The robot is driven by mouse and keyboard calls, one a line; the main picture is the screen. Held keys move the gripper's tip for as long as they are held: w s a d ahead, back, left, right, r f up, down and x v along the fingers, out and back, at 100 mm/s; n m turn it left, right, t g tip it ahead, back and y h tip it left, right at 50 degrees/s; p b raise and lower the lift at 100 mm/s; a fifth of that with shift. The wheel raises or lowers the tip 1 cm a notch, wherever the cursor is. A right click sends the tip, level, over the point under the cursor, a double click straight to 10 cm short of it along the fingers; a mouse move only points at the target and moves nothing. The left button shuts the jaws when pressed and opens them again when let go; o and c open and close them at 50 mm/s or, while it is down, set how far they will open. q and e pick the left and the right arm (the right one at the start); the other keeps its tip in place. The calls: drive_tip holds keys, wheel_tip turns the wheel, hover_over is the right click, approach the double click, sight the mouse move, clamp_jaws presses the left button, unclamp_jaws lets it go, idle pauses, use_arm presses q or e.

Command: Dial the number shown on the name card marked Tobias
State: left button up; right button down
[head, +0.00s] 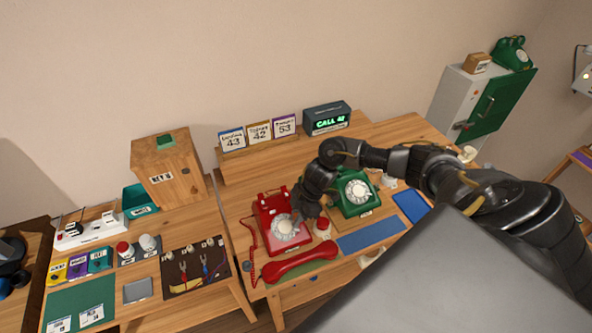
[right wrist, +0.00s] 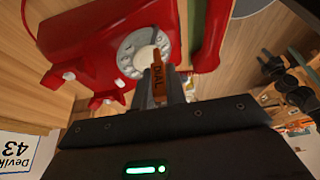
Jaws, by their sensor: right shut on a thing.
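The Tobias card (head: 259,131) reads 42 and stands between two other cards on the wooden shelf. The red phone (head: 268,207) sits on the desk, its pale dial (head: 284,229) facing up; its handset (head: 300,263) lies off the hook in front. My right gripper (head: 299,214) is at the right side of that dial. In the right wrist view it is shut on an orange-brown stick marked DIAL (right wrist: 157,80), whose tip is over or against the red phone's dial (right wrist: 143,55); contact is unclear. My left gripper is not in view.
A dark box (head: 327,118) with a lit CALL 42 sign stands right of the cards. The green phone (head: 354,192) is close to the right of my gripper. A blue mat (head: 371,234) lies in front. Left bench holds tools and a wooden box (head: 168,170).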

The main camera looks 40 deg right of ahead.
drive_tip(key=shift+s+a+r, duration=0.1)
drive_tip(key=shift+s+r, duration=0.3)
drive_tip(key=shift+r, duration=0.45)
drive_tip(key=shift+s+a+r, duration=0.1)
drive_tip(key=shift+s+r, duration=0.25)
drive_tip(key=shift+r, duration=0.5)
drive_tip(key=shift+s+a+r, duration=0.1)
drive_tip(key=shift+s+r, duration=0.3)
drive_tip(key=shift+r, duration=0.45)
